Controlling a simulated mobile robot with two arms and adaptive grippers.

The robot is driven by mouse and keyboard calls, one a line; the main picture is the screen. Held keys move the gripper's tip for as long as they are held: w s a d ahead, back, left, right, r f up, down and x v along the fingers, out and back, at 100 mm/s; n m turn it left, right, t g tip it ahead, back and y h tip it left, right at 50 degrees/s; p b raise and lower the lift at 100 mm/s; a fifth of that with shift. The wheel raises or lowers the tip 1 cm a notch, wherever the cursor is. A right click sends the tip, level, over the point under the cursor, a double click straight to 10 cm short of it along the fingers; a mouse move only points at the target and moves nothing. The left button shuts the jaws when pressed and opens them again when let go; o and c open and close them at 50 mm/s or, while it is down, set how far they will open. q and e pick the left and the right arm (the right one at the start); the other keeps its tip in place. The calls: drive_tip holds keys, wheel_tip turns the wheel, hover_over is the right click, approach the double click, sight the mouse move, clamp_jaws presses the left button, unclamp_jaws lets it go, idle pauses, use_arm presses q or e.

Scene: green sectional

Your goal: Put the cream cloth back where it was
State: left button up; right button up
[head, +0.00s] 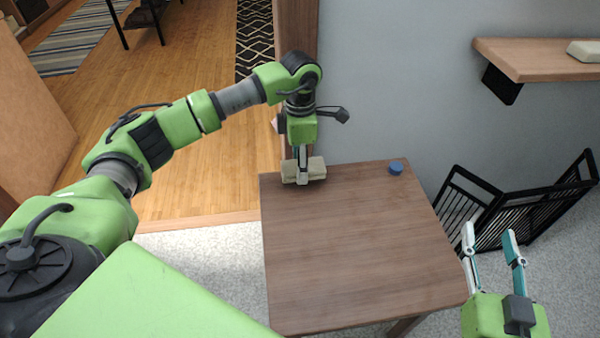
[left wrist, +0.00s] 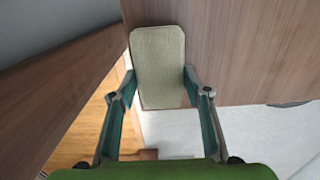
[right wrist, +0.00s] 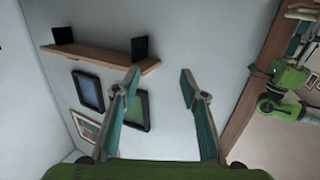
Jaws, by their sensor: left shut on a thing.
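The cream cloth (head: 317,167) is a small folded block at the far left corner of the brown table (head: 350,250). My left gripper (head: 303,181) points down and is shut on it. In the left wrist view the cloth (left wrist: 158,55) lies between the two fingertips (left wrist: 160,88), and part of it reaches past the table edge. I cannot tell whether it touches the tabletop. My right gripper (head: 489,236) is open and empty, to the right of the table. Its spread fingers show in the right wrist view (right wrist: 160,77).
A round blue object (head: 396,168) sits near the table's back right corner. The rest of the tabletop is bare. A wooden wall shelf (head: 530,65) at upper right holds a pale block (head: 585,51). A black slatted rack (head: 510,207) stands right of the table.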

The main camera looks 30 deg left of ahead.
use_arm(q)
wheel_tip(320, 180, down, 3)
drive_tip(key=shift+r+b, duration=0.2)
drive_tip(key=shift+b, duration=0.2)
drive_tip(key=shift+f, duration=0.1)
use_arm(e)
drive_tip(key=r+t, duration=0.1)
drive_tip(key=r, duration=0.2)
drive_tip(key=r+t, duration=0.1)
drive_tip(key=r, duration=0.1)
drive_tip(key=shift+a+r+t+y, duration=0.2)
drive_tip(key=shift+a+t+y, duration=0.1)
drive_tip(key=shift+a+y, duration=0.1)
use_arm(q)
drive_tip(key=shift+f, duration=0.15)
drive_tip(key=o, duration=1)
use_arm(e)
drive_tip(key=shift+s+r, duration=0.1)
drive_tip(key=shift+r, duration=0.2)
